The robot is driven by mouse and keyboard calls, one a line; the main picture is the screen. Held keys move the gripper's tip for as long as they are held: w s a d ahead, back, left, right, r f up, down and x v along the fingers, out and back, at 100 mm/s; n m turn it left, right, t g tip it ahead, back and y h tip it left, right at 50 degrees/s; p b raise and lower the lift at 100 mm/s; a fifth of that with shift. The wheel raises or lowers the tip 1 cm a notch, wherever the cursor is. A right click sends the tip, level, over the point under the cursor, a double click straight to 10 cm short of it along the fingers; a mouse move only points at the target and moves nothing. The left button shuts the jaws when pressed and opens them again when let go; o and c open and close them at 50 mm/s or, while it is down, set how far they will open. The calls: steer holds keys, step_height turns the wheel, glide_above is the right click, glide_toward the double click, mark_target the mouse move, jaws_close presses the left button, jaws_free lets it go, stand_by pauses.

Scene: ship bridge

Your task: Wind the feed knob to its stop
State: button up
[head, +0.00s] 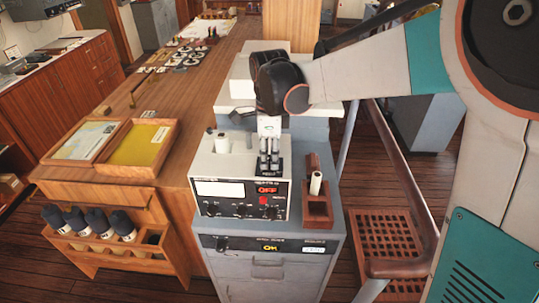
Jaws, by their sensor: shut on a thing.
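A grey-white recorder unit (207,171) stands on a grey cabinet, with a white window, an orange OFF display, a red button and several small dark knobs on its front. My gripper (269,172) points down at the right part of its top, just behind the front panel. Its dark fingers are close together, shut on the feed knob. The knob itself is hidden by the fingers, so its angle and its stop cannot be seen. A white roll (222,144) sits upright at the unit's top left.
A red-brown wooden holder (317,205) with a white roll stands close right of the unit. The grey cabinet (270,271) has a lit yellow ON label. A wooden chart table (150,110) with trays is at left, a railing (395,170) at right.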

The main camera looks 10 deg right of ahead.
mark_target(270, 158)
stand_by(0.3)
steer(key=o, duration=1.1)
step_height(270, 158, up, 12)
steer(key=s+d+f+n+t+b, duration=0.2)
steer(key=s+d+f+n+b, duration=0.2)
steer(key=s+f+n, duration=0.2)
steer(key=s+d+f+n+t+b, duration=0.2)
steer(key=s+d+f+n+b, duration=0.2)
steer(key=s+f+n, duration=0.3)
steer(key=s+d+f+n+t+b, duration=0.3)
steer(key=s+f+n+b, duration=0.1)
steer(key=s+f+n, duration=0.2)
steer(key=shift+s+d+f+n+b, duration=0.15)
steer(key=shift+s+d+n+b, duration=0.25)
steer(key=shift+s, duration=0.3)
